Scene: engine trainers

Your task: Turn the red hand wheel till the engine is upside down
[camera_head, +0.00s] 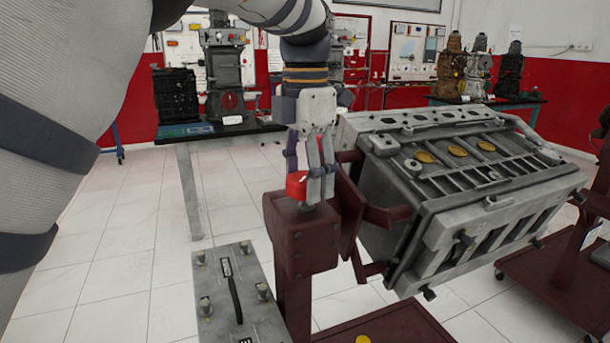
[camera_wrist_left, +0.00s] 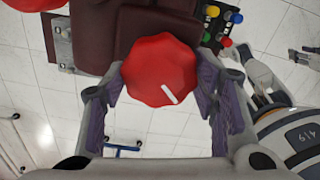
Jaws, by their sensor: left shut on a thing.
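The red hand wheel (camera_wrist_left: 158,68) has a scalloped rim and a white mark, which points to the lower right in the left wrist view. In the head view only a part of the wheel (camera_head: 296,185) shows behind my fingers. My left gripper (camera_head: 315,190) comes down on it from above; in the left wrist view its purple-padded fingers (camera_wrist_left: 160,95) stand on both sides of the wheel, shut on it. The grey engine (camera_head: 450,185) hangs on the dark red stand (camera_head: 302,240), tilted, with its face with yellow caps upward.
A grey box with a black handle (camera_head: 235,295) stands left of the stand's post. A table (camera_head: 190,137) with engine parts is behind at the left. Another table (camera_head: 490,100) with engines is at the back right. White floor tiles lie open at the left.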

